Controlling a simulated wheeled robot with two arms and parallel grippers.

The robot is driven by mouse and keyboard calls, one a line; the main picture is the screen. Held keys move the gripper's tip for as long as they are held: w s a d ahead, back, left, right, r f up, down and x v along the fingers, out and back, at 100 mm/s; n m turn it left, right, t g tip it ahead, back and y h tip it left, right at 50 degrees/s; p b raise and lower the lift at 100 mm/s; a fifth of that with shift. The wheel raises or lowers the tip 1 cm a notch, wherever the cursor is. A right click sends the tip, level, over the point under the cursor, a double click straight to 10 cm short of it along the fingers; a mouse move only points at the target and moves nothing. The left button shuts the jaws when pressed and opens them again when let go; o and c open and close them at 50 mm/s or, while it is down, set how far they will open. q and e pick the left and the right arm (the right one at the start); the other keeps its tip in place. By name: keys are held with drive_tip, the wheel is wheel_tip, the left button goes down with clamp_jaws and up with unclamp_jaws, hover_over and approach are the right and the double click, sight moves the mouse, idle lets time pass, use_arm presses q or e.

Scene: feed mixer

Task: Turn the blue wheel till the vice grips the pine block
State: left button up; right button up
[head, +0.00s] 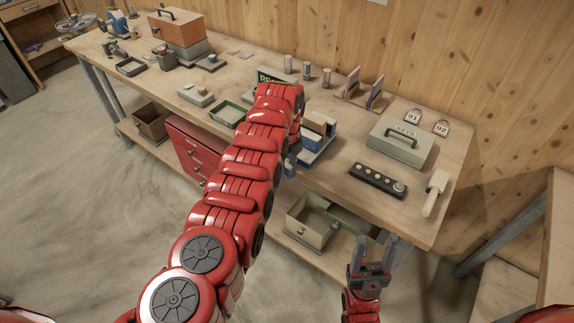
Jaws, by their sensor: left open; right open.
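A blue vice (311,157) sits at the front edge of the workbench, right of my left arm. A pine block (320,119) is at its top, between the jaws. I cannot tell whether the jaws touch the block. The blue wheel (290,168) shows only in part at the bench's front edge, beside my arm. My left gripper (294,146) is open, mostly hidden by its own arm, close to the wheel; contact cannot be made out. My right gripper (374,248) is open and empty, low in front of the bench.
On the workbench (340,185) are a grey key box (401,143), a dark strip with knobs (377,181), a pale-handled tool (435,193) and a green tray (230,112). An open drawer-like box (312,222) is below. Red drawers (192,148) stand left of my arm.

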use_arm(q)
drive_tip(key=shift+c, duration=0.2)
clamp_jaws()
drive_tip(key=shift+r+p, duration=0.15)
drive_tip(key=shift+p, duration=0.55)
drive_tip(key=shift+s+d+t+y+p, duration=0.2)
drive_tip(key=shift+t+y+p, duration=0.4)
drive_tip(key=shift+y+p, duration=0.35)
drive_tip(key=shift+d+t+y+p, duration=0.15)
drive_tip(key=shift+t+y+p, duration=0.25)
drive_tip(key=shift+p, duration=0.2)
drive_tip(key=shift+s+d+f+t+y+p, duration=0.1)
drive_tip(key=shift+f+t+y+p, duration=0.1)
drive_tip(key=shift+t+y+p, duration=0.4)
drive_tip(key=shift+s+d+f+t+y+p, duration=0.15)
drive_tip(key=shift+t+y, duration=0.25)
drive_tip(key=shift+y, duration=0.45)
drive_tip(key=shift+w+a, duration=0.1)
